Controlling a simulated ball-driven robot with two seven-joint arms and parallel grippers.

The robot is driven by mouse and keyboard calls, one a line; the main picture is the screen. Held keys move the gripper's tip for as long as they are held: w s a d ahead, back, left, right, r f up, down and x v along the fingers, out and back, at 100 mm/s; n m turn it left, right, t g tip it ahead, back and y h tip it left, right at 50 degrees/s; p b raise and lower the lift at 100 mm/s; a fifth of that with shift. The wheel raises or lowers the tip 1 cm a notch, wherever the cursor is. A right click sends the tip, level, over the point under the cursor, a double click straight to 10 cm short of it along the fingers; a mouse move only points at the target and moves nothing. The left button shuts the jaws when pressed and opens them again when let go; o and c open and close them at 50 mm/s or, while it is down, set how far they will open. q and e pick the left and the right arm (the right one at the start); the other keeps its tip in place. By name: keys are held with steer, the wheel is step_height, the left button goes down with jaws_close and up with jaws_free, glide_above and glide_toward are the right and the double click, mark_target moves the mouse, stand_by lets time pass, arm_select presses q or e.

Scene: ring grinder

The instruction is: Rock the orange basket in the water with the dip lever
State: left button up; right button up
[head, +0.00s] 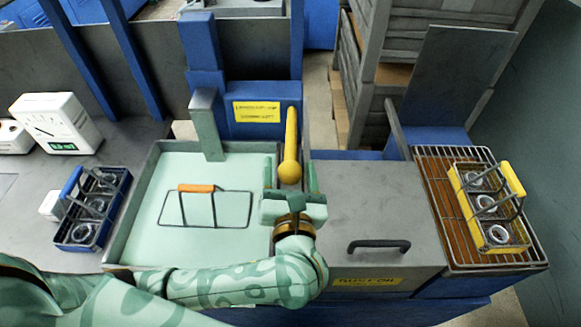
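The orange basket (196,188) sits in the pale green water of the tank (150,160). Its orange grip and dark wire frame show; its lower part is hidden by the cloudy water. The dip lever (291,135) is a yellow bar with a rounded near end, right of the tank. My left gripper (290,165) is at the lever's near end, its two green fingers spread on either side of it. Narrow gaps seem to show between the fingers and the lever, so it looks open around it. Contact cannot be seen. My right gripper is out of view.
A blue basket (72,208) with rings stands on the left bench. A grey lid with a black handle (379,246) lies right of the lever. A yellow basket (514,180) with rings stands on a wire rack (438,180) at the right. A grey post (208,125) rises at the tank's back.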

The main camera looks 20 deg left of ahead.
arm_select(q)
steer(key=c, duration=1.3)
steer(key=r+p, duration=0.2)
steer(key=w+r+g+p, duration=0.1)
steer(key=r+p, duration=0.1)
steer(key=p, duration=0.1)
steer(key=w+r+g+p, duration=0.1)
steer(key=r+p, duration=0.1)
steer(key=r, duration=0.1)
steer(key=shift+w+a+r+h+p, duration=0.1)
steer(key=shift+w+a+h+p, duration=0.1)
steer(key=shift+a+h+p, duration=0.15)
steer(key=shift+g, duration=0.4)
steer(key=w+r+p, duration=0.1)
steer(key=r, duration=0.1)
steer(key=w+a+r+p, duration=0.1)
steer(key=w+r, duration=0.1)
steer(key=shift+w, duration=0.1)
steer(key=o, duration=1.4)
steer(key=shift+c, duration=0.2)
steer(key=shift+w+f, duration=0.1)
steer(key=shift+f, duration=0.05)
